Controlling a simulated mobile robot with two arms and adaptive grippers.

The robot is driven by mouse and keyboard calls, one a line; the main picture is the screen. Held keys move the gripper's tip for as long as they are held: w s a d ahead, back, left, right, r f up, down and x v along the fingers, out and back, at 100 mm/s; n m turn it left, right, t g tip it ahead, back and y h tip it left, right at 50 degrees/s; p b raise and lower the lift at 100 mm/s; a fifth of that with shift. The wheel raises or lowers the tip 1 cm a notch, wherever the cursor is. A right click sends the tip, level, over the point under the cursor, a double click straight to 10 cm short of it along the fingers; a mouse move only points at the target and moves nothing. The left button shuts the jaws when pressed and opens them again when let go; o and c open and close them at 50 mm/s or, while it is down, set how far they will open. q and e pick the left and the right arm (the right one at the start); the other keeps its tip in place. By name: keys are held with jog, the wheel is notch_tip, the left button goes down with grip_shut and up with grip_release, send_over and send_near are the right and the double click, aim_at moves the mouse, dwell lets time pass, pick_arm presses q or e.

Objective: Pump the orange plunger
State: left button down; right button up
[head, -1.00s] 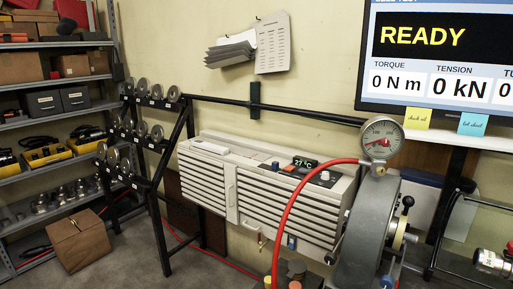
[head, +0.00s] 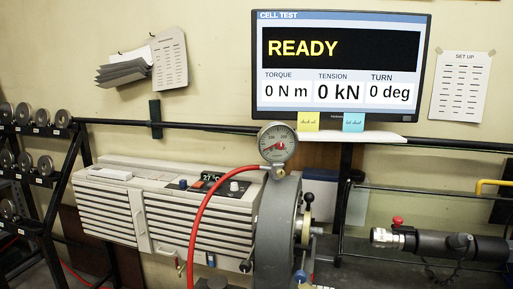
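I cannot make out an orange plunger in the head view. A grey round housing (head: 274,222) stands at the lower middle, with a dial gauge (head: 278,143) on top and a red hose (head: 202,210) curving down from it to the left. A black lever knob (head: 308,196) and a brass-coloured hub (head: 305,229) show on the housing's right side. The bottom edge of the picture cuts off whatever lies below. Neither of my grippers is in view.
A screen (head: 342,104) reads READY, 0 N m, 0 kN, 0 deg. A black and silver tool (head: 450,244) with a red knob lies at right. A rack (head: 60,185) of round weights stands far left.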

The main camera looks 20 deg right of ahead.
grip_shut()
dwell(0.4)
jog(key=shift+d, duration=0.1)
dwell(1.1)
